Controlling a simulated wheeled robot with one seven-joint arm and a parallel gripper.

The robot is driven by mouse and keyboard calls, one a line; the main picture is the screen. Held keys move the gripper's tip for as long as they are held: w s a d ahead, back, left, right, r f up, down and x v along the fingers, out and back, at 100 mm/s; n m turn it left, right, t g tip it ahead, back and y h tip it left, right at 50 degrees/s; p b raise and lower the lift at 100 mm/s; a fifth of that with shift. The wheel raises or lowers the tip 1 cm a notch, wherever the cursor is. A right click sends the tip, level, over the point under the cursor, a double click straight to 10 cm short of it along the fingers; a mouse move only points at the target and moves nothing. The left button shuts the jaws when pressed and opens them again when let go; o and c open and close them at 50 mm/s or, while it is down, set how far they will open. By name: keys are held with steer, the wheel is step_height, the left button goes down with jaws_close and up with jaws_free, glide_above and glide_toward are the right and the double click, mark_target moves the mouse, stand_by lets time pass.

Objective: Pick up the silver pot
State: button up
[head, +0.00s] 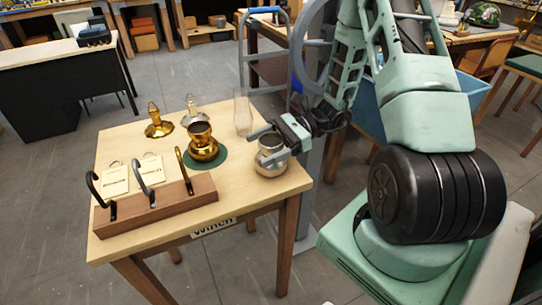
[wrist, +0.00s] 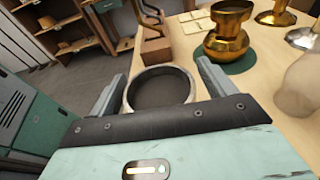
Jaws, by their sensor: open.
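The silver pot (head: 268,168) is a round, shiny vessel standing upright near the right edge of the wooden table (head: 240,190). My gripper (head: 266,146) is at the pot, with its jaws open. In the wrist view, the round dark mouth of the silver pot (wrist: 160,92) lies between the two spread fingers of my gripper (wrist: 160,76), one on each side. Whether either finger touches the pot I cannot tell. The lower part of the pot is hidden by the gripper body in the wrist view.
A brass pot (head: 203,145) stands on a green round mat (head: 220,158) left of the silver pot. A clear glass (head: 242,113) stands behind. Brass (head: 158,124) and silver (head: 193,115) lamp parts stand farther back. A wooden block with hooks (head: 160,207) lies at the front left.

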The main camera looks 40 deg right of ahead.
steer(key=c, duration=1.3)
steer(key=shift+o, duration=0.2)
